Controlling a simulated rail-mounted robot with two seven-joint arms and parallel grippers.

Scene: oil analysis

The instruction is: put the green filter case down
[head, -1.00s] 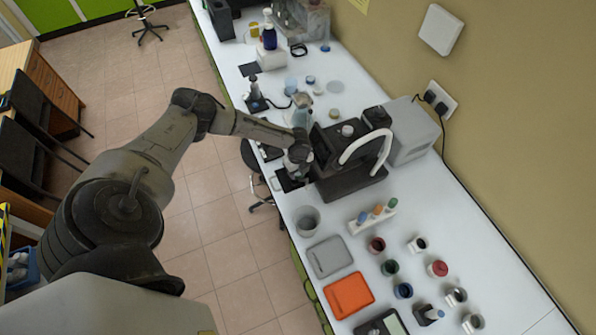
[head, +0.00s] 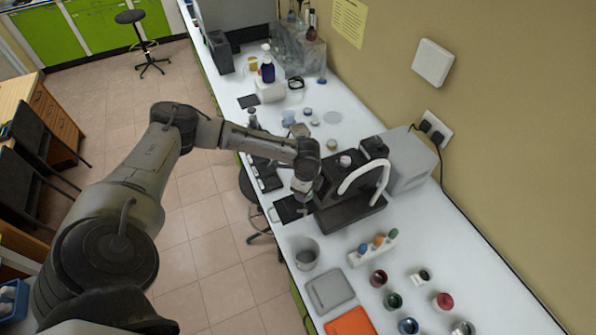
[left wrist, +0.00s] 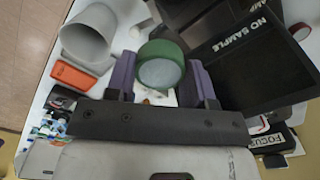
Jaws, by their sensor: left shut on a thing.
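The green filter case (left wrist: 160,66) has a green ring around a pale round face. In the left wrist view it sits between the purple fingers of my left gripper (left wrist: 160,80), which is shut on it. In the head view my left gripper (head: 303,188) is low beside the dark machine (head: 347,195), above or near a black plate (head: 289,209) at the bench's front edge. The case cannot be made out in that view. I cannot tell whether it touches anything beneath. My right gripper is not in view.
A grey beaker (head: 305,254) stands just nearer; it also shows in the left wrist view (left wrist: 86,32). A grey tray (head: 329,291), an orange tray (head: 350,322), a tube rack (head: 372,248) and several small jars lie nearer. A black "NO SAMPLE" screen (left wrist: 250,62) is close on the right.

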